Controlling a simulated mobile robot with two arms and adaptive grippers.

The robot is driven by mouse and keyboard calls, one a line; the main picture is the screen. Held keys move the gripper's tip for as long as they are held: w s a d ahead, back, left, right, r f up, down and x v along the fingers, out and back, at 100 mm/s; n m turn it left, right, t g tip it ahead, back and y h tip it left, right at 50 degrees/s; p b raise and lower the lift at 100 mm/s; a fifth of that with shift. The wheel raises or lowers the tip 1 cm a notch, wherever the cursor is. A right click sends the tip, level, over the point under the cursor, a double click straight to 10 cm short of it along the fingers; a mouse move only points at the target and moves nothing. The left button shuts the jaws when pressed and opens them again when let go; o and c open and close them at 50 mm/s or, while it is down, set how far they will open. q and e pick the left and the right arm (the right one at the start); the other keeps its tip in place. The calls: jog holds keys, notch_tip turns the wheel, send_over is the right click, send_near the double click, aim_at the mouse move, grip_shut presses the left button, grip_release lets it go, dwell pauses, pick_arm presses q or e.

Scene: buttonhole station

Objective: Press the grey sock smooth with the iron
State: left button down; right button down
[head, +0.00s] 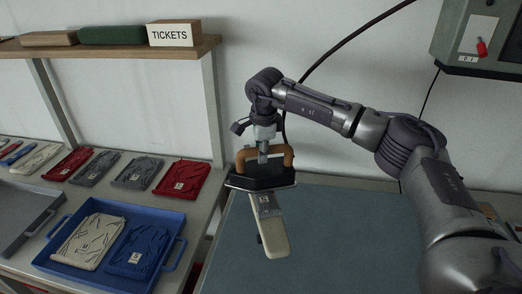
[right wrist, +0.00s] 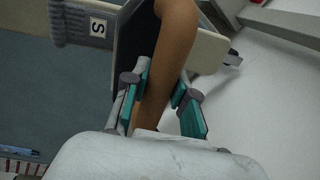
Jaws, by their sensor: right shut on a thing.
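The iron (head: 262,180) has a dark body and a brown-orange handle. My right gripper (head: 263,150) is shut on this handle, which also shows between the teal finger pads in the right wrist view (right wrist: 165,75). The grey sock (head: 266,205) lies on a narrow cream board (head: 272,240) and bears a white S label. The sock's ribbed end and label also show in the right wrist view (right wrist: 80,22). The iron is over the far part of the board and hides part of the sock. I cannot tell whether it touches the sock.
A blue-grey table (head: 340,250) lies under the board, mostly clear. On the left bench, a blue tray (head: 168,212) holds cream and navy folded pieces, with several more behind it. A shelf (head: 120,48) carries a TICKETS box (head: 174,34). A grey wall box (head: 478,38) hangs upper right.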

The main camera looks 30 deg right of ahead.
jog(key=shift+s+a, duration=0.1)
jog(key=shift+s, duration=0.3)
jog(key=shift+s+a+r, duration=0.1)
jog(key=shift+s, duration=0.25)
jog(key=shift+s+a+b, duration=0.2)
jog(key=shift+s, duration=0.45)
jog(key=shift+s+a+b, duration=0.15)
jog(key=shift+s, duration=0.5)
jog(key=shift+s+a, duration=0.1)
jog(key=shift+s, duration=0.25)
jog(key=shift+s+a, duration=0.1)
jog(key=shift+s, duration=0.3)
jog(key=shift+w, duration=0.2)
jog(key=shift+w, duration=0.5)
jog(key=shift+w+d, duration=0.25)
jog(key=shift+w, duration=0.35)
jog(key=shift+w+d, duration=0.25)
jog(key=shift+w, duration=0.35)
jog(key=shift+w+d, duration=0.1)
jog(key=shift+w, duration=0.25)
